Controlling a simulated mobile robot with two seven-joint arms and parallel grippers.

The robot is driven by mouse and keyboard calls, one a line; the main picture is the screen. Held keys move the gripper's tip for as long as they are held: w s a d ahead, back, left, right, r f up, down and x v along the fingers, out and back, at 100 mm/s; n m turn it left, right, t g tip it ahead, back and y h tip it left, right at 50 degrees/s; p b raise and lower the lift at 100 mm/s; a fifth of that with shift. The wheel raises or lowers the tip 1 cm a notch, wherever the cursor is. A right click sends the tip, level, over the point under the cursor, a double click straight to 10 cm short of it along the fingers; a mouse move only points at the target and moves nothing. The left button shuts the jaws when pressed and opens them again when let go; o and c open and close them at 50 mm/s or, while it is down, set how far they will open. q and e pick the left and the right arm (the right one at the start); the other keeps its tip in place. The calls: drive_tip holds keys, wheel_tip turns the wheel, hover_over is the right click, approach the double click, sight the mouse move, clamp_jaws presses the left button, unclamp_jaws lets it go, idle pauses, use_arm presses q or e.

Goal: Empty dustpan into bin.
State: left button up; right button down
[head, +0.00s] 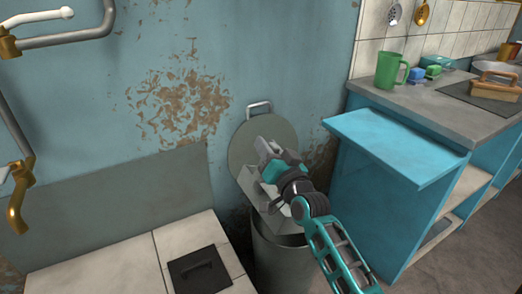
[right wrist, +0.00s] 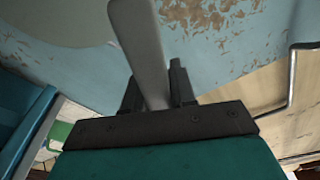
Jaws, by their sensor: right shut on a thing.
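The bin (head: 282,262) is a grey cylinder standing against the wall, its round lid (head: 245,150) raised and leaning back. My right gripper (head: 268,172) is over the bin's mouth in the head view. It is shut on the grey handle of the dustpan (head: 262,200), whose pale body shows beside and below the gripper, tilted over the bin opening. The handle (right wrist: 142,45) also shows between the dark fingers in the right wrist view. The dustpan's contents and the inside of the bin are mostly hidden. My left gripper is not in view.
A blue cabinet (head: 385,190) with a flap-like top stands close on the right. A dark hatch (head: 199,270) lies at lower left. Pipes run along the left wall.

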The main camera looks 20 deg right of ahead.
use_arm(q)
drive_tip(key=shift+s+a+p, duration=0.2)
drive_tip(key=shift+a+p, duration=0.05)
drive_tip(key=shift+p, duration=0.15)
use_arm(e)
drive_tip(key=d+m, duration=0.1)
drive_tip(key=d, duration=0.1)
drive_tip(key=d+r+m, duration=0.1)
drive_tip(key=shift+w+d, duration=0.2)
drive_tip(key=shift+d, duration=0.2)
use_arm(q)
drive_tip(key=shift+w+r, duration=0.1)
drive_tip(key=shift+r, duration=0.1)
use_arm(e)
drive_tip(key=shift+a, duration=0.1)
